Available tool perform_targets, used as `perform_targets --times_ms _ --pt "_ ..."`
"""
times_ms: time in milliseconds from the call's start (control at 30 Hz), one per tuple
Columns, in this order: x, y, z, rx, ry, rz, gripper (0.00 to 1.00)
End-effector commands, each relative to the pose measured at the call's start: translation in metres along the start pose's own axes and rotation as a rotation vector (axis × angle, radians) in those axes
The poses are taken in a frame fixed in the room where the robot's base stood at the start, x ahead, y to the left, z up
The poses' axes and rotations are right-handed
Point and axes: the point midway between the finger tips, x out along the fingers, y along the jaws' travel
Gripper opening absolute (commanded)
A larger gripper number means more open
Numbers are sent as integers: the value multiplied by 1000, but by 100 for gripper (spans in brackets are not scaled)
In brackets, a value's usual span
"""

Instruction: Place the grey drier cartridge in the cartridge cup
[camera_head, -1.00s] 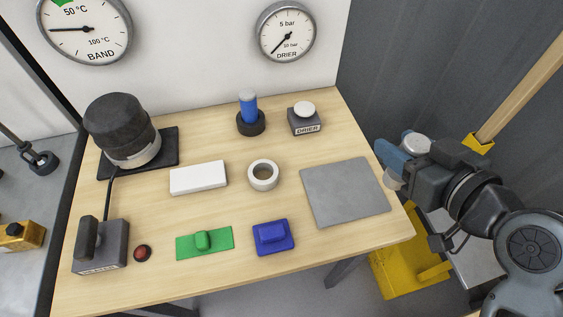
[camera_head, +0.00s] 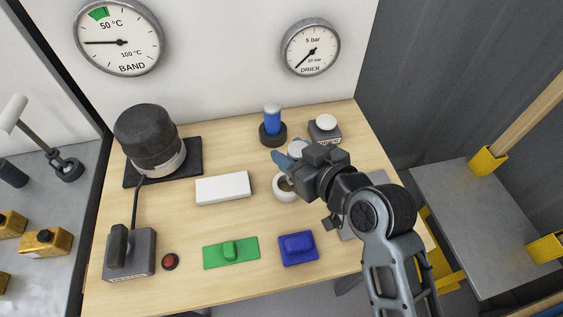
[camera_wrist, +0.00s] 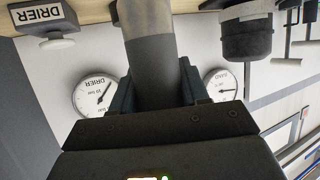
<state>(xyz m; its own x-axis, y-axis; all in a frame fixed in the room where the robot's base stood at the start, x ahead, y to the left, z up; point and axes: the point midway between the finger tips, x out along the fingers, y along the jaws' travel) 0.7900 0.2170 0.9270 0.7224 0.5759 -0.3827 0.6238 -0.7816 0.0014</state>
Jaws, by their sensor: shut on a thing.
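The grey cartridge (camera_wrist: 152,70) is a cylinder upright between my fingers; its pale top (camera_head: 297,147) shows beside my gripper in the head view. My gripper (camera_head: 288,158) is shut on it, above the table's right half. A blue cylinder (camera_head: 272,115) stands in a round black holder (camera_head: 273,138), just behind my gripper. A pale round cup or ring (camera_head: 282,193) with a dark hollow lies in front of and below my gripper, which partly covers it. I cannot tell for certain which of these two is the cartridge cup. The cartridge's lower end is hidden in the head view.
The DRIER button box (camera_head: 327,130) stands right of the black holder. A white block (camera_head: 222,188), a green part (camera_head: 231,252) and a blue part (camera_head: 298,249) lie on the table. The black-domed unit (camera_head: 148,140) is at the left. My arm covers most of the grey mat (camera_head: 378,177).

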Motion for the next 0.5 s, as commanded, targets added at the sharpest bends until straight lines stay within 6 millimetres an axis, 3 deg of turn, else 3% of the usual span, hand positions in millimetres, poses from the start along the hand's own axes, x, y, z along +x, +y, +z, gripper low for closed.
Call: perform_targets --times_ms 100,267,500 --pt "15 -8 3 1 -1 -1 13" --pt "23 -11 8 1 -1 -1 13" --pt "35 -11 37 3 -2 0 13"
